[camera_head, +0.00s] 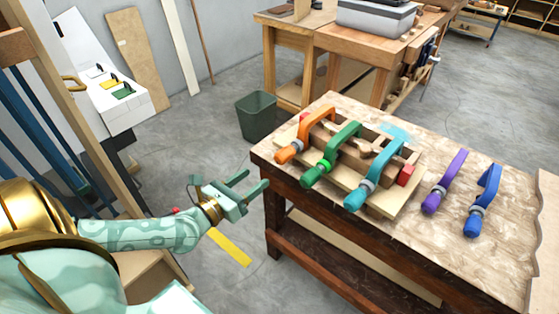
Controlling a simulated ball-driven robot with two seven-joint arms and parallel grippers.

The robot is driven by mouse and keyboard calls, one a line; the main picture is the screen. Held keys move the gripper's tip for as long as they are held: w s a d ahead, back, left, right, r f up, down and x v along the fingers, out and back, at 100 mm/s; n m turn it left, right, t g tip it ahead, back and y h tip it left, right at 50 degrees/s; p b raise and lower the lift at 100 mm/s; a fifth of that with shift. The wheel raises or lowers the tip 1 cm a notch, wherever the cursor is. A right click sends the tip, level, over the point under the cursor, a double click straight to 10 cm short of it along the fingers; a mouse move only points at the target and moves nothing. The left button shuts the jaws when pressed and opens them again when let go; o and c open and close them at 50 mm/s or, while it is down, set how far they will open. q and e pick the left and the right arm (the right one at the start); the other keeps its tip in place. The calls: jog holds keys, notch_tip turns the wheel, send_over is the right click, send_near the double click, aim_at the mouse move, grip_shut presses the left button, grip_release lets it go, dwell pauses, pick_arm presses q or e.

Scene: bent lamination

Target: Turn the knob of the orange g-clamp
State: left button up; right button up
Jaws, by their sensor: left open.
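The orange g-clamp (316,121) sits at the left end of a wooden bent-lamination form (369,184) on the workbench. Its orange knob (284,157) points toward the bench's front left edge, with a grey collar behind it. A green clamp (338,147) and a teal clamp (377,177) sit beside it on the same form. My left gripper (254,188) is open and empty, off the bench's front left edge, to the lower left of the orange knob and apart from it. My right gripper is not in view.
The workbench (487,251) also holds a purple clamp (444,182) and a blue clamp (483,200) lying loose at the right. A dark green bin (256,117) stands on the floor behind the bench's left corner. Another wooden bench (312,47) stands farther back.

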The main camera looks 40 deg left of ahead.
aim_at(277, 161)
pick_arm(q)
jog(key=w, duration=0.3)
jog(key=w+d, duration=0.1)
jog(key=w, duration=0.6)
jog(key=shift+w+d+b, duration=0.2)
jog(key=shift+b, duration=0.15)
jog(key=c, duration=1)
